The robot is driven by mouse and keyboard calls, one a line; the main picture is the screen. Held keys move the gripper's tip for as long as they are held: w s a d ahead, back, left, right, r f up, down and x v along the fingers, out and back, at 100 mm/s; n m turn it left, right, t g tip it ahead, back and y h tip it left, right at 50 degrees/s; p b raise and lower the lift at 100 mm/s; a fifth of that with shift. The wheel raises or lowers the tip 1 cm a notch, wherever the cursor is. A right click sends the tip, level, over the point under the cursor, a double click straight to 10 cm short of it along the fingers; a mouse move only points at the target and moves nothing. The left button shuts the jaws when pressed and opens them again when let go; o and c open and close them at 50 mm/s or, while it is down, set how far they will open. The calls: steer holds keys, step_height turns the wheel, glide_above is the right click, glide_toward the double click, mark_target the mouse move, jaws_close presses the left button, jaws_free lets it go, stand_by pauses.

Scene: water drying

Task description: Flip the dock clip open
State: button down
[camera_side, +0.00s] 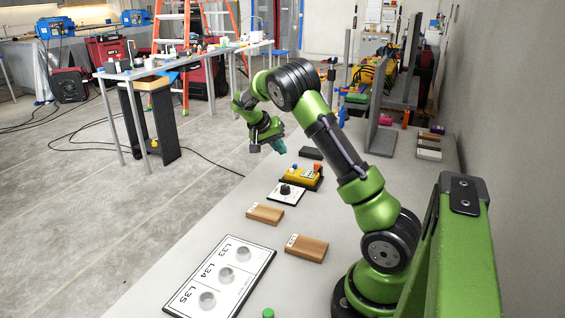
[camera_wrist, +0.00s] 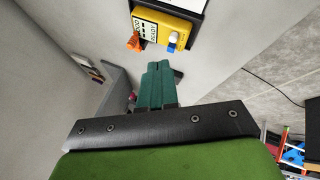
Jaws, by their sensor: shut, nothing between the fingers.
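A yellow dock box (camera_side: 299,179) on a dark base stands on the bench in the side view. It also shows at the top of the wrist view (camera_wrist: 168,27), with printed labels. An orange part (camera_side: 318,167), which looks like the clip, sits at its right end; in the wrist view it is at the box's left corner (camera_wrist: 134,41). It looks raised, but its exact position is too small to tell. A blue knob (camera_wrist: 172,42) is on the same box. My gripper (camera_side: 279,147), with teal fingers (camera_wrist: 153,70), is shut and empty, above the bench and apart from the box.
A black block (camera_side: 311,153) lies just behind the dock box. A white panel with a black knob (camera_side: 287,193) is in front of it. Two wooden blocks (camera_side: 265,214) (camera_side: 307,248) and a board labelled L33 to L35 (camera_side: 222,277) lie nearer. A grey upright panel (camera_side: 378,105) stands behind.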

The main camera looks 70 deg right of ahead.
mark_target(317, 165)
steer(key=shift+d+r+m, duration=0.15)
steer(key=shift+r+m, duration=0.25)
steer(key=shift+r, duration=0.1)
steer(key=shift+f, duration=0.1)
steer(key=x, duration=1)
steer(key=shift+s+d, duration=0.2)
steer(key=shift+s, duration=0.05)
steer(key=shift+s+d, duration=0.2)
steer(key=shift+s, duration=0.35)
steer(key=shift+s+d, duration=0.2)
steer(key=shift+s, duration=0.35)
steer(key=shift+s+d, duration=0.2)
steer(key=shift+s, duration=0.35)
